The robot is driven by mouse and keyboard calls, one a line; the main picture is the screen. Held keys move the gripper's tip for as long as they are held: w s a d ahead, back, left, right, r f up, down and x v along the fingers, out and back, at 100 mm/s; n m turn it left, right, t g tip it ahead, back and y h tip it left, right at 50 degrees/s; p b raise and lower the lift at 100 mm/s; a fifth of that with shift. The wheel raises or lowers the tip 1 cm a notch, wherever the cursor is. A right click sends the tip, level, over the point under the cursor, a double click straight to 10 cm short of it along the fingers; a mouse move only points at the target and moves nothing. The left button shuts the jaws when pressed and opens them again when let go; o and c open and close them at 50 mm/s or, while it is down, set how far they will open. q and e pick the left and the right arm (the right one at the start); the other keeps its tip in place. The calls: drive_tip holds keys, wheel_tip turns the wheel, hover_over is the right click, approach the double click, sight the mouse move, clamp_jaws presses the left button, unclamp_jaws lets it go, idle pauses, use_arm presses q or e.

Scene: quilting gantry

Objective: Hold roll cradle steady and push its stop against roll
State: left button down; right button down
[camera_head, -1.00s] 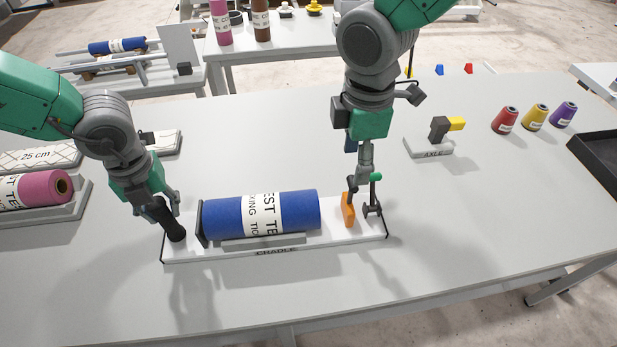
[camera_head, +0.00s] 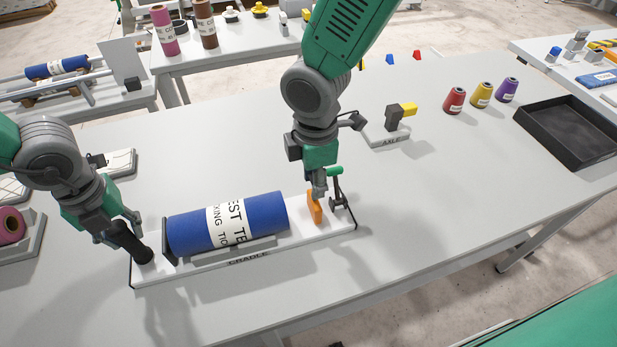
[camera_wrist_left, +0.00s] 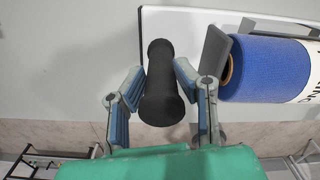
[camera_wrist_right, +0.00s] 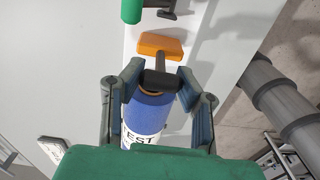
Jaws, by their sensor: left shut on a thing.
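The white roll cradle (camera_head: 300,233) lies on the table with a blue roll (camera_head: 190,233) on it. At its left end, my left gripper (camera_head: 130,238) is shut on an upright black handle (camera_wrist_left: 160,85). A dark end plate (camera_wrist_left: 213,62) stands between the handle and the roll. The orange stop (camera_head: 314,210) stands right of the roll, with a small gap visible. My right gripper (camera_head: 318,192) is down at the stop. In the right wrist view, its fingers straddle the stop's dark handle (camera_wrist_right: 160,79); whether they grip it is unclear.
A green-knobbed lever (camera_head: 338,190) stands just right of the stop. An axle holder (camera_head: 388,135), several coloured cones (camera_head: 455,100) and a black tray (camera_head: 565,130) are farther right. A pink roll (camera_head: 10,227) sits at the left. The table in front of the cradle is clear.

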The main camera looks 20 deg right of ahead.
sight(283, 198)
drive_tip(key=a, duration=0.6)
drive_tip(key=shift+w, duration=0.1)
drive_tip(key=c, duration=1.1)
unclamp_jaws()
drive_tip(key=shift+d+r, duration=0.1)
drive_tip(key=shift+r, duration=0.05)
use_arm(q)
drive_tip(key=shift+f, duration=0.1)
use_arm(e)
wheel_tip(283, 198, up, 12)
drive_tip(key=shift+f, duration=0.15)
use_arm(q)
drive_tip(key=c, duration=1.2)
unclamp_jaws()
drive_tip(key=shift+w, duration=0.1)
use_arm(e)
drive_tip(key=shift+w, duration=0.1)
use_arm(q)
drive_tip(key=shift+o, duration=0.2)
